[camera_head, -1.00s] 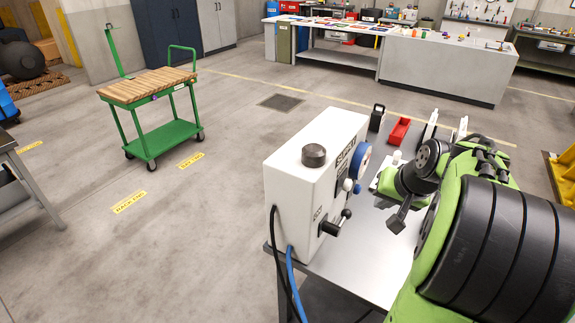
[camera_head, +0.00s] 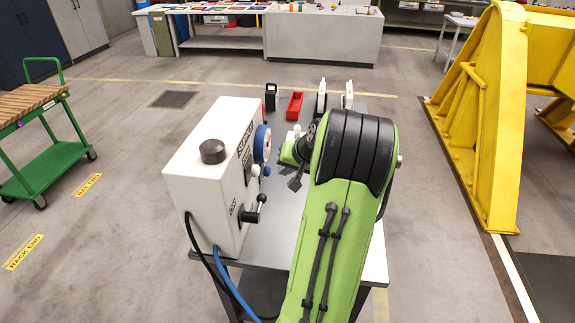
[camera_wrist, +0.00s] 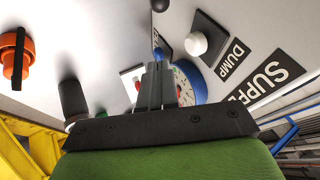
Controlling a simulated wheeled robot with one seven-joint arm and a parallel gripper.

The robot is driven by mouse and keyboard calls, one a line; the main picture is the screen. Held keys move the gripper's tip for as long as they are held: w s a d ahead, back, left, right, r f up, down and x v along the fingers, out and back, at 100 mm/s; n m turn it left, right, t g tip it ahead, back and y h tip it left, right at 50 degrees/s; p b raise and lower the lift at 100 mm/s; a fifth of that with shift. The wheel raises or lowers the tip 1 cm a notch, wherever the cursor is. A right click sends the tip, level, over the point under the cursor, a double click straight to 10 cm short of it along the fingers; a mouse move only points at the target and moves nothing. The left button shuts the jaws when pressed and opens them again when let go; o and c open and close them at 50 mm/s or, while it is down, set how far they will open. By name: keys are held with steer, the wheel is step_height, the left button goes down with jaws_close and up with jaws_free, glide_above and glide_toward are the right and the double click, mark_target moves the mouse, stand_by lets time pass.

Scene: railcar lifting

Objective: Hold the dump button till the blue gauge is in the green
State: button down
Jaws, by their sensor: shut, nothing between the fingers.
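The white control box (camera_head: 205,165) stands on a grey table, with its panel facing right. The blue-rimmed gauge (camera_head: 262,143) is edge-on in the head view. In the wrist view the gauge (camera_wrist: 196,80) is partly behind my fingers, and its reading cannot be made out. A white round button (camera_wrist: 196,43) sits on a black plate beside the DUMP label (camera_wrist: 233,60). My gripper (camera_wrist: 158,66) is shut and empty, in front of the panel. In the wrist view its tips appear left of and below the white button. Whether they touch anything cannot be told.
An orange knob (camera_wrist: 15,60) and a dark cylinder (camera_wrist: 73,98) show on the panel's left. A black-knobbed lever (camera_head: 254,209) sticks out low. A red tray (camera_head: 295,105) is behind on the table. A yellow frame (camera_head: 480,130) stands right; a green cart (camera_head: 50,165) stands left.

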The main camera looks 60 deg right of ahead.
mark_target(256, 171)
steer(key=w+f, duration=0.3)
steer(key=w, duration=0.3)
steer(key=shift+a+f, duration=0.15)
steer(key=shift+a, duration=0.3)
